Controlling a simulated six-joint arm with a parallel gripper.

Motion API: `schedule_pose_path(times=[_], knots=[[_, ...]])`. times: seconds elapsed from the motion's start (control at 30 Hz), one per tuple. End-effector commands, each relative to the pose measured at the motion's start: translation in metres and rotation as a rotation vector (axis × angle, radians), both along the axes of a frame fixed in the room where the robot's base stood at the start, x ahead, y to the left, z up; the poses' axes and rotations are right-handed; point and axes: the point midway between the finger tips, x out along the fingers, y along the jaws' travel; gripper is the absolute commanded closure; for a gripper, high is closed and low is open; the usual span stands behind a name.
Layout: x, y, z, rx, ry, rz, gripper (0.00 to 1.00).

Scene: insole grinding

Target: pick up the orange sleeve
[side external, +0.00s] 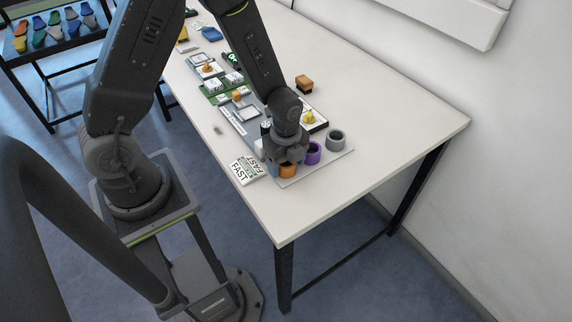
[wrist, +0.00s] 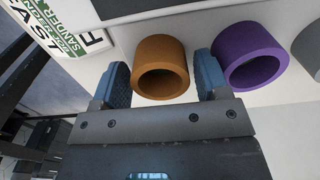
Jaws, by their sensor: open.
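The orange sleeve (wrist: 161,54) is a short hollow ring with its open end facing the wrist camera. In the side view the orange sleeve (side external: 287,171) stands on a grey plate, partly hidden by my gripper. My gripper (wrist: 160,82) is open, with one blue finger on each side of the orange sleeve. The right finger lies in the space between the orange sleeve and the purple sleeve (wrist: 250,54). I cannot tell whether either finger touches the orange sleeve.
The purple sleeve (side external: 313,154) stands close beside the orange one, with a grey sleeve (side external: 336,140) beyond it. A white "FAST" card (side external: 246,170) lies at the left of the plate. The front of the white table (side external: 350,185) is clear.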

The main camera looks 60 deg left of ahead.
Motion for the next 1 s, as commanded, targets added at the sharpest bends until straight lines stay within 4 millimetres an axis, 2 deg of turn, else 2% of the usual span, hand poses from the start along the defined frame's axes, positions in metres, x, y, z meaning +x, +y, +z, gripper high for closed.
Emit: schedule_pose_path(times=[0.3, 0.67, 1.0], knots=[[0.0004, 0.0001, -0.0051, 0.000, -0.002, 0.000, 0.33], [0.0003, 0.0001, -0.0049, 0.000, -0.002, 0.000, 0.67], [0.0005, 0.0001, -0.0014, 0.000, -0.002, 0.000, 0.68]])
